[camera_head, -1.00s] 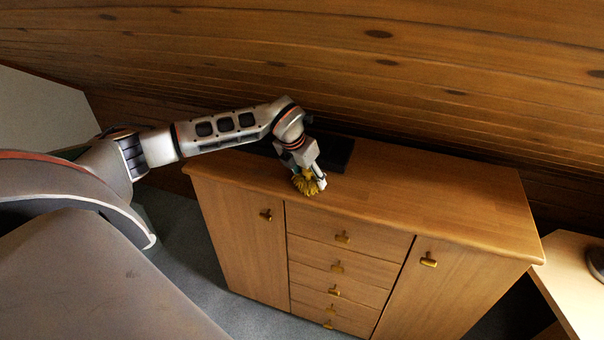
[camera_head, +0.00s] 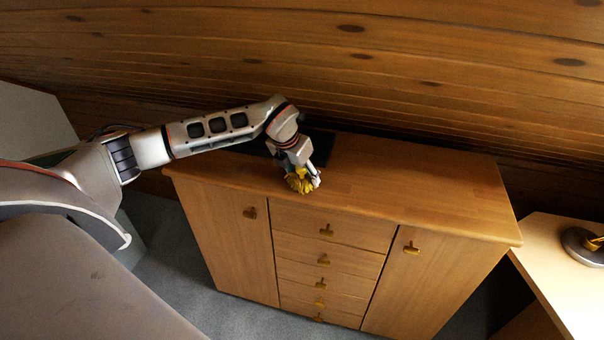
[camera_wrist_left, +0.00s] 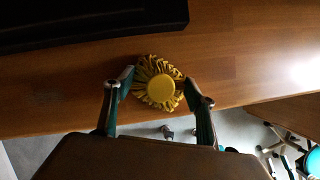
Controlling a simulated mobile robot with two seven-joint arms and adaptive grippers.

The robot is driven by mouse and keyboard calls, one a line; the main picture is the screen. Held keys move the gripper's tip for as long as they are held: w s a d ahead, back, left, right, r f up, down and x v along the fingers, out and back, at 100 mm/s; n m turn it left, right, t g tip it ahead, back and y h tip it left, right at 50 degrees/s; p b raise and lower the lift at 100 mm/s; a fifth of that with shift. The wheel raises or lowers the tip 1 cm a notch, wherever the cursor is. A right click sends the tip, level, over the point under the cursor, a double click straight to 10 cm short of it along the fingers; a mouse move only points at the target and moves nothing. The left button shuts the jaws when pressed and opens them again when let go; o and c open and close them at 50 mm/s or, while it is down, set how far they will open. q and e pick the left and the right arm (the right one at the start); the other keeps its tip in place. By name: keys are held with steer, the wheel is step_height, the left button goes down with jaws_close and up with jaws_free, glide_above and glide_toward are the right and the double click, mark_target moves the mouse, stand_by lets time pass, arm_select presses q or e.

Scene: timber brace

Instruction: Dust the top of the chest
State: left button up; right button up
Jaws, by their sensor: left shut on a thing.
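The wooden chest (camera_head: 420,185) stands against the plank wall, with doors on both sides and a column of drawers between. Its bare top also fills much of the left wrist view (camera_wrist_left: 240,70). My left gripper (camera_head: 307,178) is over the front part of the top, left of its middle. It is shut on a yellow duster (camera_head: 299,183). In the left wrist view the duster (camera_wrist_left: 160,90) shows as a round yellow disc with a fringe, between the two fingers, near the front edge. It looks at or close to the surface; contact is unclear. My right gripper is not in view.
A flat black object (camera_head: 322,148) lies on the chest top behind my left gripper, and shows in the left wrist view (camera_wrist_left: 90,20). The top is clear to the right. A pale table (camera_head: 560,265) with a round metal-based item (camera_head: 583,246) stands at the right.

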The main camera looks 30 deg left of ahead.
mark_target(293, 174)
arm_select(q)
steer(key=shift+s+a, duration=0.25)
steer(key=shift+a, duration=0.55)
steer(key=shift+s+a, duration=0.2)
steer(key=shift+a, duration=0.55)
steer(key=shift+s+a+f+b, duration=0.1)
steer(key=shift+s+a+b, duration=0.2)
steer(key=shift+a, duration=0.75)
steer(key=shift+s+a+f+b, duration=0.1)
steer(key=shift+s+a, duration=0.25)
steer(key=shift+a, duration=0.65)
steer(key=shift+s+a+r, duration=0.1)
steer(key=shift+s+a, duration=0.15)
steer(key=shift+a, duration=0.75)
steer(key=shift+s+a+r, duration=0.1)
steer(key=shift+s+a, duration=0.2)
steer(key=shift+a, duration=0.65)
steer(key=shift+s+a, duration=0.25)
steer(key=shift+a, duration=0.75)
